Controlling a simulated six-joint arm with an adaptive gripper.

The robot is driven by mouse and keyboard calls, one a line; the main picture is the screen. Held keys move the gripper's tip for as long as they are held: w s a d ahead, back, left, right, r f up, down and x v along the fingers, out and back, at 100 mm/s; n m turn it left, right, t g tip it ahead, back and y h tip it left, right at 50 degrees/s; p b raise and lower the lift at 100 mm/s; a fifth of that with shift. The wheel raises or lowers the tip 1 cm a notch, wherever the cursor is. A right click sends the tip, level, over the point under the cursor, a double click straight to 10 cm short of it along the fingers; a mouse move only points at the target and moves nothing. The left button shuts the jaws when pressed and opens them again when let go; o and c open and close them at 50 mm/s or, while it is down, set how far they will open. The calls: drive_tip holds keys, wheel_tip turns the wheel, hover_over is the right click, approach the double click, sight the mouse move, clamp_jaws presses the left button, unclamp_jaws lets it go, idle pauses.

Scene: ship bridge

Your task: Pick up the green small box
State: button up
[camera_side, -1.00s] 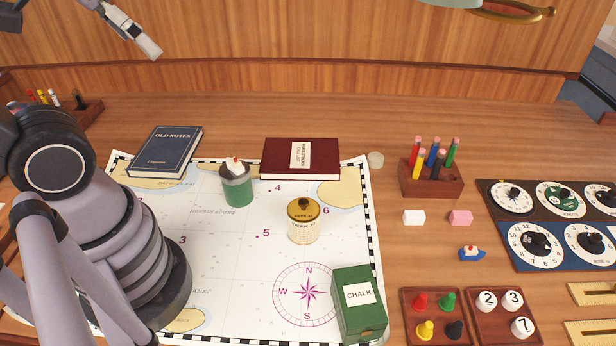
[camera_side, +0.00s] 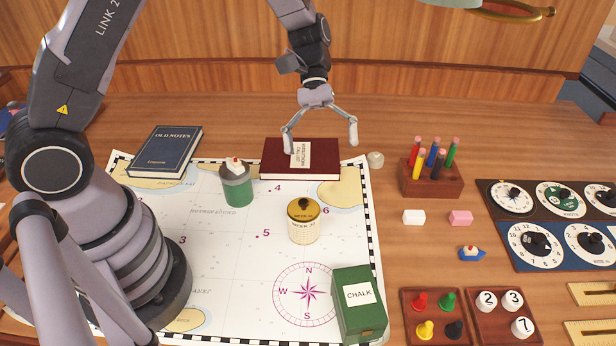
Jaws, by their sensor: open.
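The green small box (camera_side: 361,307), labelled CHALK, stands on the lower right corner of the sea chart (camera_side: 220,270). My gripper (camera_side: 322,148) is open and empty, pointing down. In the picture it shows in front of the dark red book (camera_side: 325,170) at the back of the chart, well above and behind the green box in the frame. Its exact height over the desk is hard to tell. Nothing hides the box.
A cream jar with a gold lid (camera_side: 303,221) stands between gripper and box. A green cup (camera_side: 237,186) and a blue book (camera_side: 166,152) lie left.

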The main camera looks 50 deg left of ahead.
drive_tip(key=d+f+n+g+h, duration=0.25)
drive_tip(key=d+f+n, duration=0.2)
drive_tip(key=f, duration=0.85)
approach(359, 293)
drive_tip(key=shift+t+h, duration=0.25)
drive_tip(key=shift+h, duration=0.2)
drive_tip(key=s+d+f, duration=0.2)
drive_tip(key=s, duration=0.1)
drive_tip(key=shift+d+f, duration=0.3)
drive_tip(key=shift+d, duration=0.05)
drive_tip(key=shift+x, duration=2.95)
drive_tip(key=shift+w+r, duration=0.1)
drive_tip(key=shift+r, duration=0.05)
drive_tip(key=c, duration=1.2)
drive_tip(key=shift+c, duration=0.2)
drive_tip(key=shift+r, duration=0.15)
